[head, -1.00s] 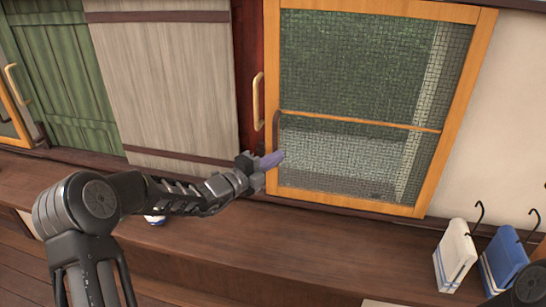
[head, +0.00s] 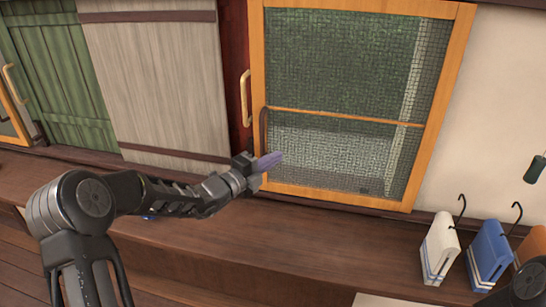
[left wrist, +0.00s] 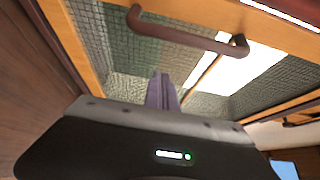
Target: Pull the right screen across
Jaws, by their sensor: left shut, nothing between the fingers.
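The right screen (head: 345,110) is a wooden-framed dark mesh panel with a crossbar. It stands at the right of the wall in the head view, and its mesh and frame fill the top of the left wrist view (left wrist: 115,50). Its dark bar handle (head: 263,128) is on the left upright; in the left wrist view the handle (left wrist: 185,31) lies above the fingers, apart from them. My left gripper (head: 268,161) is shut and empty, just below the handle in front of the frame's lower left. Its purple fingers show in the left wrist view (left wrist: 162,92).
A yellow handle (head: 246,98) is on the dark red post left of the screen. A grey wooden panel (head: 155,85) and green shutters (head: 60,75) stand further left. White (head: 438,250) and blue (head: 489,255) hooked items are at the lower right. The wooden ledge (head: 310,225) before the screen is clear.

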